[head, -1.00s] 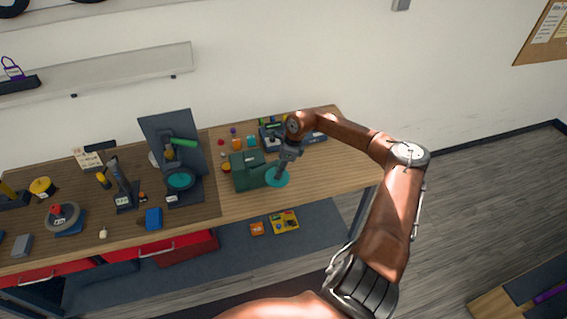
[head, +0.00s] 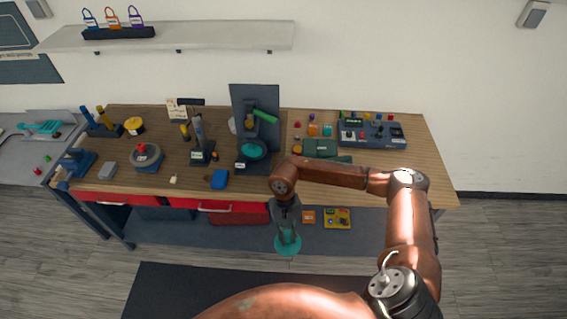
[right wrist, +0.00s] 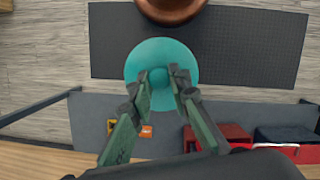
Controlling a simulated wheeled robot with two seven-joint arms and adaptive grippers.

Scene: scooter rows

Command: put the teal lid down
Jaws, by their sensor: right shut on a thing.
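The teal lid (head: 288,247) is a round disc with a knob on top. My right gripper (head: 288,233) is shut on its knob and holds the lid in the air in front of the bench's front edge. In the right wrist view the lid (right wrist: 140,62) shows from above, with both fingers of the right gripper (right wrist: 161,80) on the knob. Floor, dark mat and lower shelf show around it there. My left gripper is not in view.
The wooden bench (head: 365,180) carries a dark press-like stand (head: 253,100), a green box (head: 320,148), a grey-blue device (head: 372,134) and several small parts. Below are red drawers (head: 235,213) and a lower shelf holding a yellow tray (head: 337,218). A dark mat (head: 190,290) lies on the floor.

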